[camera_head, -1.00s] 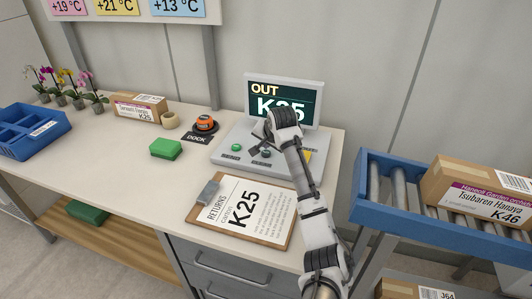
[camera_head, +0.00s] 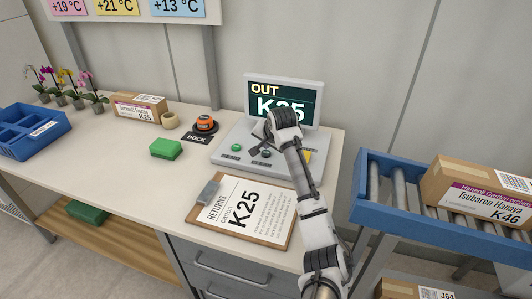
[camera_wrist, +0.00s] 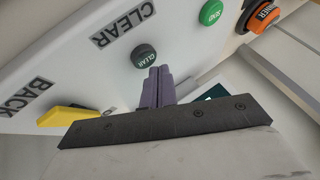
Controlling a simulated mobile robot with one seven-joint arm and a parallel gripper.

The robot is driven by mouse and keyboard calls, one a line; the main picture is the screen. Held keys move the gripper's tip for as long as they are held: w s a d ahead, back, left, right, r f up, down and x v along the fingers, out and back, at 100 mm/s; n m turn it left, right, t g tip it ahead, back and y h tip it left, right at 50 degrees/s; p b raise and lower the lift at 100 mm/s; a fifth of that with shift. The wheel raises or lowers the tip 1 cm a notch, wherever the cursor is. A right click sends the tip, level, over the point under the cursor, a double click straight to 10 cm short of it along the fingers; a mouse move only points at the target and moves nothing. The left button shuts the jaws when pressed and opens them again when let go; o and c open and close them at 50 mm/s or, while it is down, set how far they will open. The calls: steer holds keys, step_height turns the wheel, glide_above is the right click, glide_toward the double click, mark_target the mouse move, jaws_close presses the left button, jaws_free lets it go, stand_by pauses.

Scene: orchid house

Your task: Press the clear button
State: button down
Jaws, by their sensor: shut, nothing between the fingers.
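A grey console (camera_head: 228,158) with a tilted screen (camera_head: 284,92) reading "OUT" and a partly covered "K25" stands on the bench. In the wrist view the dark round clear button (camera_wrist: 144,55) sits beside its "CLEAR" label (camera_wrist: 122,24), with the green send button (camera_wrist: 210,12) to its right and a yellow part (camera_wrist: 68,115) near the "BACK" label. My gripper (camera_wrist: 158,72) is shut and empty, its fingertips close beside the clear button; contact cannot be told. In the head view my arm hides part of the console and screen.
An orange-topped scanner (camera_head: 205,123) sits at the dock left of the console. A clipboard (camera_head: 240,210) lies in front. A green block (camera_head: 166,149), a carton (camera_head: 138,107) and a blue tray (camera_head: 34,132) are left. A blue roller conveyor (camera_head: 366,190) is right.

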mark_target(266, 154)
steer(key=shift+f, duration=0.4)
steer(key=shift+f, duration=0.45)
stand_by(0.6)
steer(key=shift+r+p, duration=0.9)
steer(key=shift+p, duration=0.1)
step_height(266, 154, up, 5)
steer(key=p, duration=0.4)
steer(key=shift+p, duration=0.35)
